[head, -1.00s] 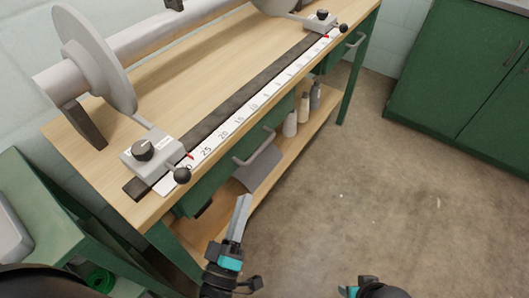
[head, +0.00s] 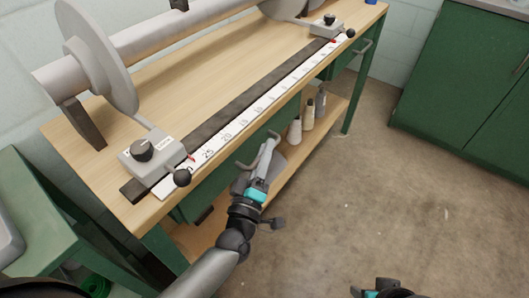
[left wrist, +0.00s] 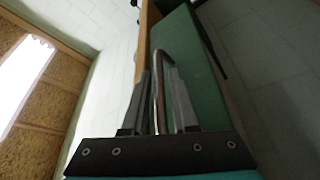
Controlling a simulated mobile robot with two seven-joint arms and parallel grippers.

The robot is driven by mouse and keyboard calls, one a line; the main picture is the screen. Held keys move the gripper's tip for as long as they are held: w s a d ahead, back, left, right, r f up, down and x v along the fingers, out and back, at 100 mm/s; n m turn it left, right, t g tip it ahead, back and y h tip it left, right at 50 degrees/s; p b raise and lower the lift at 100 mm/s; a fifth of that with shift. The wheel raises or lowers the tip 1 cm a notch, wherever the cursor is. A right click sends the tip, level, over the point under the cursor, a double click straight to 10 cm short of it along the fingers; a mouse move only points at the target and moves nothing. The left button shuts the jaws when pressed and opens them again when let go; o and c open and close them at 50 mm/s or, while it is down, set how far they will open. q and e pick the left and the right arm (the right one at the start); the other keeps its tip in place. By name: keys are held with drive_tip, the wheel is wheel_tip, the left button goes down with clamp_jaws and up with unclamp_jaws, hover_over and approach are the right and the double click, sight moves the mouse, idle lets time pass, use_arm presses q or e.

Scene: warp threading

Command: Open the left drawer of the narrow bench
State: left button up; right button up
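The narrow bench (head: 205,85) has a wooden top and green drawer fronts under its front edge. The left drawer (head: 205,192) looks closed; its grey bar handle (head: 243,165) is partly hidden by my left gripper (head: 266,152). In the left wrist view, the handle (left wrist: 159,62) runs between the two fingers of my left gripper (left wrist: 161,75). The fingers are apart, with a gap visible beside the bar, so the gripper is open around it. My right gripper (head: 378,289) is at the bottom edge, mostly cut off and away from the bench.
A second drawer handle (head: 364,46) is at the bench's far right end. Several cones (head: 296,130) stand on the lower shelf (head: 285,170). A green cabinet (head: 450,80) is at the right, and a green side table (head: 55,215) at the left. The floor (head: 400,190) is clear.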

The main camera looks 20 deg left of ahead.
use_arm(q)
drive_tip(key=shift+c, duration=0.2)
clamp_jaws()
idle(1.1)
